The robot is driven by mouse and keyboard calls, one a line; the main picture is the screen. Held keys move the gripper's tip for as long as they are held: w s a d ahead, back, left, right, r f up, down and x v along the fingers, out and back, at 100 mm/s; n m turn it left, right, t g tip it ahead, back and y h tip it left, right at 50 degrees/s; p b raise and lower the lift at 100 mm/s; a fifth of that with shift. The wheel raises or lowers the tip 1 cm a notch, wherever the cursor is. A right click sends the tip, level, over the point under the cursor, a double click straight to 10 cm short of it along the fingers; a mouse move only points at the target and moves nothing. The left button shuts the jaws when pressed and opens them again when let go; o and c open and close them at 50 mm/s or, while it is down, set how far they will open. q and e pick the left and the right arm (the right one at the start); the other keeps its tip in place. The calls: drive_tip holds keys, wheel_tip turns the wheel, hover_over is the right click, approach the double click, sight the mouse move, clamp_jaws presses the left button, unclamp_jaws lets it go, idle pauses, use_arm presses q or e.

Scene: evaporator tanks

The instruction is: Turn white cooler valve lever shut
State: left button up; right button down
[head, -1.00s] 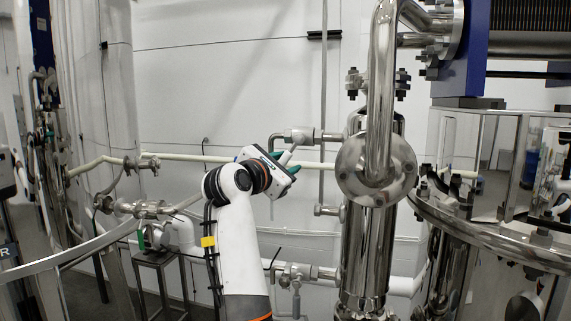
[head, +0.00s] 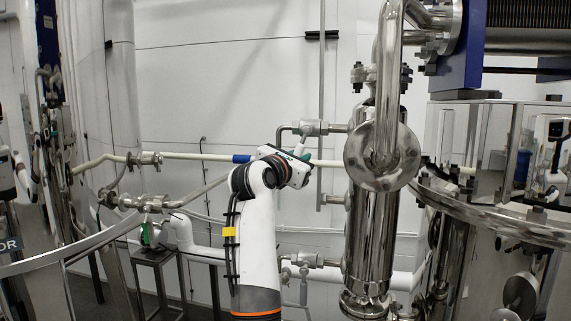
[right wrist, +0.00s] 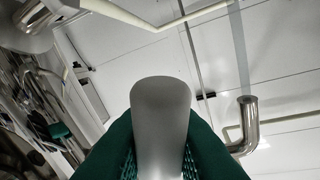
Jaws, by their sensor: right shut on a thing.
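The cooler valve (head: 313,128) sits on a short steel pipe beside the tall shiny column, in the middle of the head view. Its whitish lever (head: 299,149) slants down from it into my right gripper (head: 303,168), which mostly covers it. In the right wrist view the pale lever (right wrist: 160,125) stands upright between the green fingers of the right gripper (right wrist: 160,160). The fingers are closed on both its sides. The lever's lower part is hidden between them. My left gripper is not in view.
The steel column (head: 372,245) with its round flange stands close right of my right gripper. A cream pipe (head: 205,156) runs along the wall behind the arm. Another small valve (head: 305,260) is below. A curved rail (head: 490,225) is at the right.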

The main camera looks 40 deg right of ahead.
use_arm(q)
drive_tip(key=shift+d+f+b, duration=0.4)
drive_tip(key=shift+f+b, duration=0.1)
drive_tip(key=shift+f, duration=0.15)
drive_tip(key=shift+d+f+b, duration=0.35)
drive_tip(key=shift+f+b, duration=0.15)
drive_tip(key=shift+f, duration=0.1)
use_arm(e)
drive_tip(key=n, duration=0.1)
drive_tip(key=s+d+n, duration=0.1)
drive_tip(key=n, duration=0.1)
drive_tip(key=n+t, duration=0.1)
drive_tip(key=shift+s+d+f+h, duration=0.2)
drive_tip(key=shift+s+d+h, duration=0.1)
drive_tip(key=shift+s, duration=0.05)
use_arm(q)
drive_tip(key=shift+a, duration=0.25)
use_arm(e)
drive_tip(key=c, duration=1.3)
unclamp_jaws()
drive_tip(key=shift+d, duration=0.1)
drive_tip(key=shift+c, duration=0.2)
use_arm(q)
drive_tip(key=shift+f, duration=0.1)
